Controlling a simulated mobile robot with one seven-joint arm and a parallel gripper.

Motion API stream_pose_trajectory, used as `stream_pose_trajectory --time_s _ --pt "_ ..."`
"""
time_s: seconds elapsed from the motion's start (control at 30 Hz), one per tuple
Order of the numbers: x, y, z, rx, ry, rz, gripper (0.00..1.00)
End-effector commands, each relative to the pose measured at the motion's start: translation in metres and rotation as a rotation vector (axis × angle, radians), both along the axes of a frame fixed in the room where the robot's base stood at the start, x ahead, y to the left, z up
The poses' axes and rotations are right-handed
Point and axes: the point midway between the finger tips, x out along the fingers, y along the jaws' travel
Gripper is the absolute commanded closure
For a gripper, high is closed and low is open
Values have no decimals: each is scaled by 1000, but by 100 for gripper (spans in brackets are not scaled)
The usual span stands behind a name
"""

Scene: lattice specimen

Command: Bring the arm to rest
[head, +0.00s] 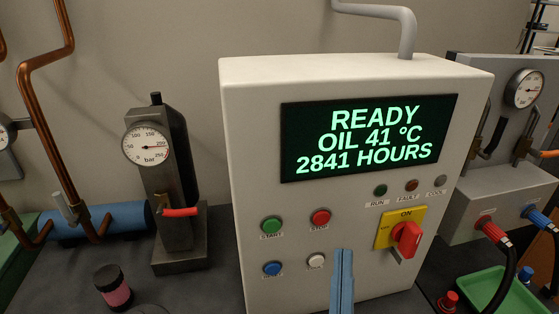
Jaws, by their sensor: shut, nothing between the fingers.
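My gripper (342,254) shows at the bottom of the head view as narrow blue fingers pressed together, shut and empty. It points up in front of the lower part of a cream control cabinet (255,140), right of a white button (316,261) and left of the red rotary switch (407,239). I cannot tell whether the fingertips touch the panel. The rest of the arm is out of view below.
The cabinet has a lit display (370,135), a green button (272,225), a red button (320,218) and a blue button (272,268). A gauge stand (165,180) with a red-handled lever is left. A green tray (492,287) and hoses are at right.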

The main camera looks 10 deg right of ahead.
Motion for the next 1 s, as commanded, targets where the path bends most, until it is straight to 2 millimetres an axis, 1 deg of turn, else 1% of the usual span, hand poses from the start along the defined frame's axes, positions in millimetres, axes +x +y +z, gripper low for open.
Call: stream_pose_trajectory --time_s 0.07,0.17,0.2,0.23,0.27,0.3,0.33,0.37,0.4,0.47,0.5,0.6,0.7,0.8,0.9,1.0 --pt "7 4 16 6 -14 16 100" --pt "24 13 56 32 -34 59 100" --pt "32 19 79 46 -44 84 100" --pt "37 25 98 58 -52 106 100" --pt "41 31 117 70 -59 129 100" --pt "45 40 143 86 -69 159 100" --pt "46 46 162 98 -75 183 100" --pt "47 53 181 109 -80 207 100" --pt "45 62 205 125 -87 239 100" --pt "40 77 240 146 -96 287 100" --pt "33 86 262 158 -101 319 100" --pt "13 109 308 187 -110 396 100" --pt "-8 125 338 207 -110 455 100" --pt "-24 136 354 221 -108 495 100" --pt "-32 141 361 227 -103 515 100" --pt "-34 142 363 230 -101 520 100"
